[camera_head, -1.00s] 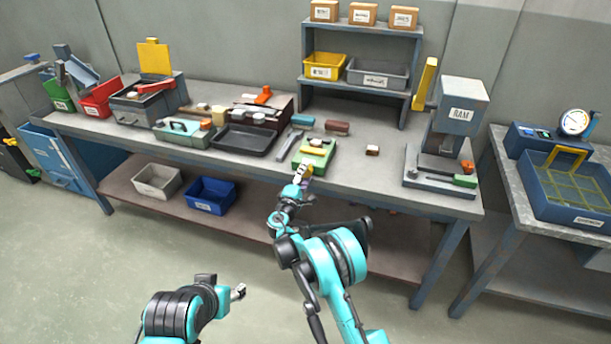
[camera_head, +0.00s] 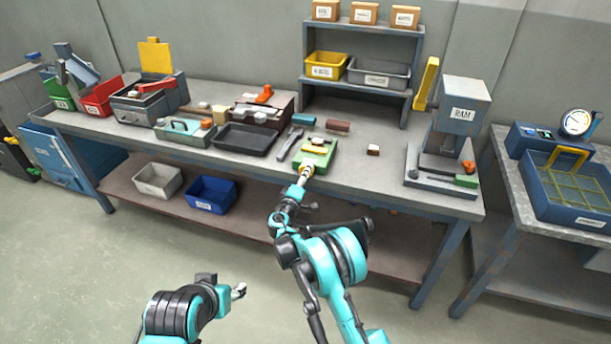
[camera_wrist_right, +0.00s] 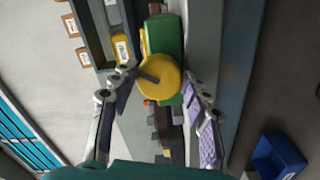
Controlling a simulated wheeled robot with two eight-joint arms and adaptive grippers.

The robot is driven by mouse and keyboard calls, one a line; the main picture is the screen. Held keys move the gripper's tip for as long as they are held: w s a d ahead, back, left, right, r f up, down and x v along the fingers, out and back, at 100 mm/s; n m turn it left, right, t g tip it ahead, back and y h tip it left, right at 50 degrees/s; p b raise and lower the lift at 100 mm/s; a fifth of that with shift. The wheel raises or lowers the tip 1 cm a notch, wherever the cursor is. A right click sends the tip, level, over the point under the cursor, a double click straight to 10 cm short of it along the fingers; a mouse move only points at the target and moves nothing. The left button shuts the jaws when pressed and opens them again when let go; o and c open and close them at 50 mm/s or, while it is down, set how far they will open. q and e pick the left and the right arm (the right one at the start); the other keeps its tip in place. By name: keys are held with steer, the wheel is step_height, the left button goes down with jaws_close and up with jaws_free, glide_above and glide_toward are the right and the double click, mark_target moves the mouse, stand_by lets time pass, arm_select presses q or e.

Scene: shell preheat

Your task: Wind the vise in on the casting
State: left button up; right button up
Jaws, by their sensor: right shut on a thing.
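The green vise (camera_head: 327,162) stands at the front edge of the bench in the head view, with a pale piece (camera_head: 318,141), perhaps the casting, at its top. My right gripper (camera_head: 307,172) is at the vise's front end. In the right wrist view, a round yellow knob (camera_wrist_right: 158,78) with a dark bar across it sits between my fingers, in front of the green vise body (camera_wrist_right: 168,34). The gripper is shut on this knob. The jaws and casting are mostly hidden there. My left gripper (camera_head: 239,291) hangs low over the floor, away from the bench, too small to read.
A black tray (camera_head: 246,139) and a grey tool (camera_head: 289,144) lie left of the vise. A brown block (camera_head: 338,126) and a small pale-topped block (camera_head: 373,150) lie behind and right. The ram press (camera_head: 459,115) stands at the bench's right end.

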steer(key=shift+w+a+r+m, duration=0.1)
steer(key=shift+w+r+m, duration=0.2)
steer(key=shift+m, duration=0.3)
steer(key=o, duration=1)
steer(key=shift+o, duration=0.7)
steer(key=v, duration=1.1)
steer(key=shift+s+f, duration=0.2)
steer(key=shift+s, duration=0.05)
steer(key=shift+a, duration=0.2)
